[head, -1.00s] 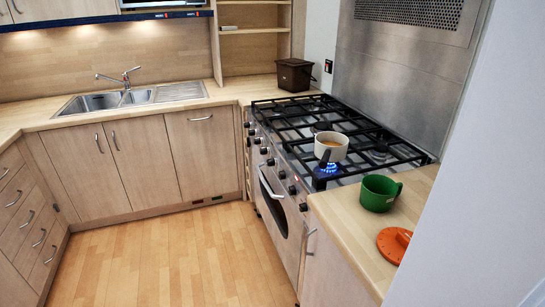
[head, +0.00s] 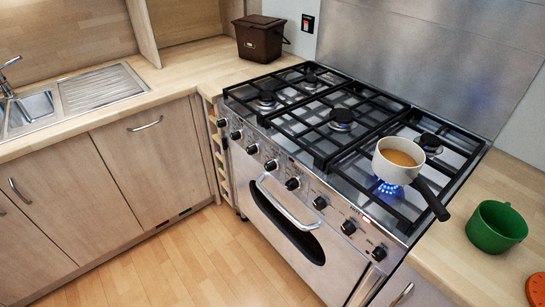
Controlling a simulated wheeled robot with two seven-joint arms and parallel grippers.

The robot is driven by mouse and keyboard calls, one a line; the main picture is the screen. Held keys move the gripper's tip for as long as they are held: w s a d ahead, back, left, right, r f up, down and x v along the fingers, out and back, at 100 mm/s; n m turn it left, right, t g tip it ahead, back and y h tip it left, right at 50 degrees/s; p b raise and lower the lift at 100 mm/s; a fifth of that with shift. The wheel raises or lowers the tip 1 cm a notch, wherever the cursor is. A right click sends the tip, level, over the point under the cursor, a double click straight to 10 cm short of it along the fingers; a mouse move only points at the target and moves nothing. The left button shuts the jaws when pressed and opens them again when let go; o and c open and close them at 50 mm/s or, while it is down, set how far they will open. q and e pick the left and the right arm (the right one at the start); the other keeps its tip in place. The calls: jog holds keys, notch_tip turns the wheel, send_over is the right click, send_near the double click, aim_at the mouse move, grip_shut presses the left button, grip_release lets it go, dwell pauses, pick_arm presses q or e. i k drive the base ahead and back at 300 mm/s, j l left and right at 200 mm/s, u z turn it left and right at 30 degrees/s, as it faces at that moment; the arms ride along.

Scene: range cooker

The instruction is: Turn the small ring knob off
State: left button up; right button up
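The range cooker (head: 318,238) has a row of several black knobs along its steel front panel, from the far left end to a knob (head: 379,253) at the near right end. Another knob (head: 348,227) sits just left of that one, with a small red light on the panel near it. I cannot tell which knob belongs to the small ring. A blue flame (head: 388,188) burns at the front right under a white saucepan (head: 390,168) of brown liquid. The pan's black handle points toward the front right. Neither of my grippers is in view.
A green mug (head: 495,227) and an orange lid-like object (head: 536,290) are on the right worktop. An oven door handle (head: 285,205) sticks out below the knobs. A brown bin (head: 260,38) stands at the back left. The floor before the cooker is clear.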

aim_at(295, 182)
jog(key=i+j+z, duration=0.1)
jog(key=j, duration=0.2)
jog(key=i+j+z, duration=0.1)
jog(key=j, duration=0.25)
jog(key=i+j, duration=0.2)
jog(key=j, duration=0.15)
jog(key=i+j+z, duration=0.15)
jog(key=j, duration=0.15)
jog(key=i+j+z, duration=0.1)
jog(key=j, duration=0.25)
